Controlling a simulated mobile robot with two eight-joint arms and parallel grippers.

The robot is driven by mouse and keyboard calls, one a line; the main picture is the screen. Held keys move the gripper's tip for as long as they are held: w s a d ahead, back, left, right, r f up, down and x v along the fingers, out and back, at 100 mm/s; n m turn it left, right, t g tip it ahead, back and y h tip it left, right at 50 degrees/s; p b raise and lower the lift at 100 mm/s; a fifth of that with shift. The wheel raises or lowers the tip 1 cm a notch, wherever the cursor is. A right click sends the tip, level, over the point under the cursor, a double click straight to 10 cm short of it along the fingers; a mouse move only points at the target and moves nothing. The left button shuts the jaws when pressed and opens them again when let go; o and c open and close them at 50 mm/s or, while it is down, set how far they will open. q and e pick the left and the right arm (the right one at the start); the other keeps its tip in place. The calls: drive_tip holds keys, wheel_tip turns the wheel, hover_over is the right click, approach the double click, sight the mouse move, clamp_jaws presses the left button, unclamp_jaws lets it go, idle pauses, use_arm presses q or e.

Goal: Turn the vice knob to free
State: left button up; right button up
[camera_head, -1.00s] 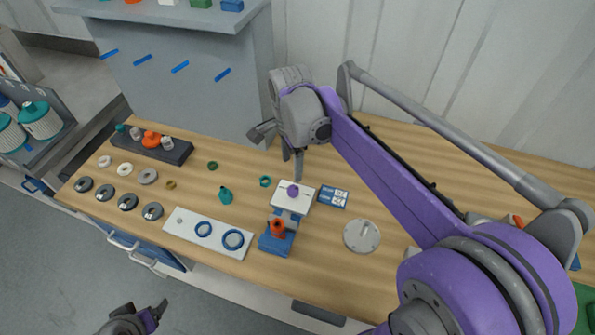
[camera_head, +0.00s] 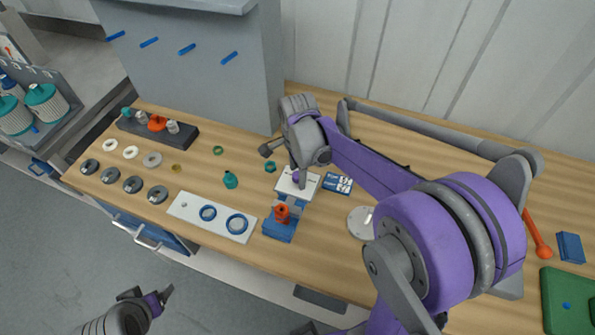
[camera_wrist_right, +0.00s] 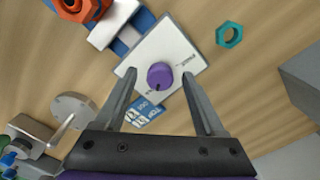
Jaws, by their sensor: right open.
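The purple vice knob (camera_wrist_right: 160,76) sits on a white plate (camera_wrist_right: 178,50) on the blue vice (camera_head: 279,228). In the right wrist view its small mark points toward the gripper side, and one printed label shows on the plate, too small to read surely. My right gripper (camera_wrist_right: 155,95) is open, with its fingers on either side of the knob and apart from it. In the head view it hangs over the plate and partly covers the knob (camera_head: 296,178). An orange part (camera_head: 282,213) stands in the vice. My left gripper (camera_head: 158,299) is low at the left, off the table.
A teal ring (camera_wrist_right: 229,34) lies near the vice. A white tray with blue rings (camera_head: 186,211) is to the left.

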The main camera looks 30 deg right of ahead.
drive_tip(key=shift+c, duration=0.4)
clamp_jaws()
use_arm(q)
drive_tip(key=shift+f, duration=0.1)
use_arm(e)
drive_tip(key=n+b, duration=0.1)
drive_tip(key=n, duration=0.4)
drive_tip(key=shift+n, duration=0.3)
drive_tip(key=n+b, duration=0.1)
drive_tip(key=n, duration=0.5)
drive_tip(key=n+b, duration=0.1)
drive_tip(key=n, duration=0.5)
drive_tip(key=shift+s+n, duration=0.1)
drive_tip(key=shift+n, duration=0.2)
use_arm(q)
drive_tip(key=f, duration=0.1)
drive_tip(key=s+f, duration=0.1)
drive_tip(key=f, duration=0.2)
drive_tip(key=shift+s+f, duration=0.2)
drive_tip(key=shift+s, duration=0.1)
use_arm(e)
drive_tip(key=n, duration=0.5)
drive_tip(key=shift+d+n, duration=0.1)
drive_tip(key=shift+n, duration=0.2)
drive_tip(key=shift+r, duration=0.1)
